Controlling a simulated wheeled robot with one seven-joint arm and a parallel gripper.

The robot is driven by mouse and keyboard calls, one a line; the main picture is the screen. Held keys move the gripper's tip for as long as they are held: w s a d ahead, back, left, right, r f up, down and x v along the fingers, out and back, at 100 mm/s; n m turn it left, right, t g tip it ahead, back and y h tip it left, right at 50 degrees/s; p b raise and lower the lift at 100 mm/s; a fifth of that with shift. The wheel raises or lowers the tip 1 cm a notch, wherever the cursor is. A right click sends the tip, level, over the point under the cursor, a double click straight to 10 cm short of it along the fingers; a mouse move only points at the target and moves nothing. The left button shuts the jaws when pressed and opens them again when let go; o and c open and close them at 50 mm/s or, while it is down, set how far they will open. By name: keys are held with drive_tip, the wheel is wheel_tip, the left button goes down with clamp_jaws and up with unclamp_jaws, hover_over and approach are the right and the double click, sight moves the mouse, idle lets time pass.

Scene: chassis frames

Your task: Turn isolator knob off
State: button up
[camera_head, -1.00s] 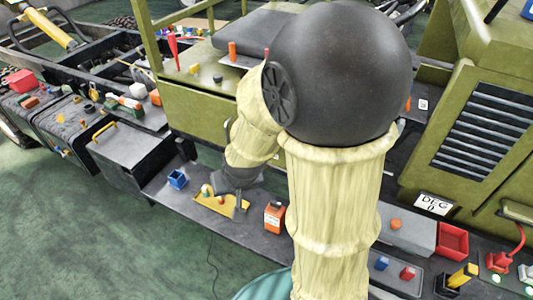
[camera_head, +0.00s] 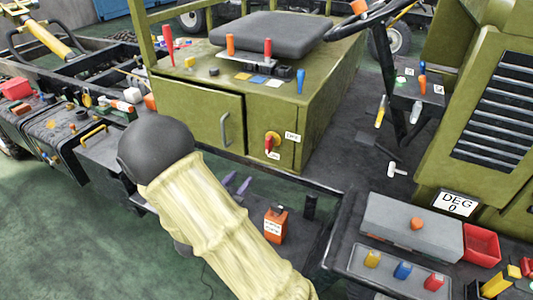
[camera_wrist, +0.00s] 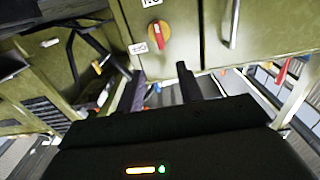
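The isolator knob (camera_head: 270,143) is red on a yellow base. It sits on the green cabinet's front, right of the door handle. Its red grip points roughly downward in the head view, towards a small white label (camera_head: 273,155); another label (camera_head: 292,136) is at its right. The wrist view, which is upside down, shows the knob (camera_wrist: 157,36) unobstructed beyond the fingers. My gripper (camera_wrist: 161,76) is open and empty, its two dark fingers apart and not touching the knob. In the head view the fingertips (camera_head: 236,184) are below and left of the knob, partly behind my arm.
The green cabinet's door handle (camera_head: 226,129) projects left of the knob. A grey box (camera_head: 412,228) and red bin (camera_head: 481,244) are at right. The space before the knob looks clear.

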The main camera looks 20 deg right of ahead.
drive_tip(key=shift+d, duration=0.1)
drive_tip(key=p, duration=0.1)
approach(267, 146)
drive_tip(key=x, duration=0.9)
drive_tip(key=shift+w+d, duration=0.2)
drive_tip(key=shift+d, duration=0.1)
clamp_jaws()
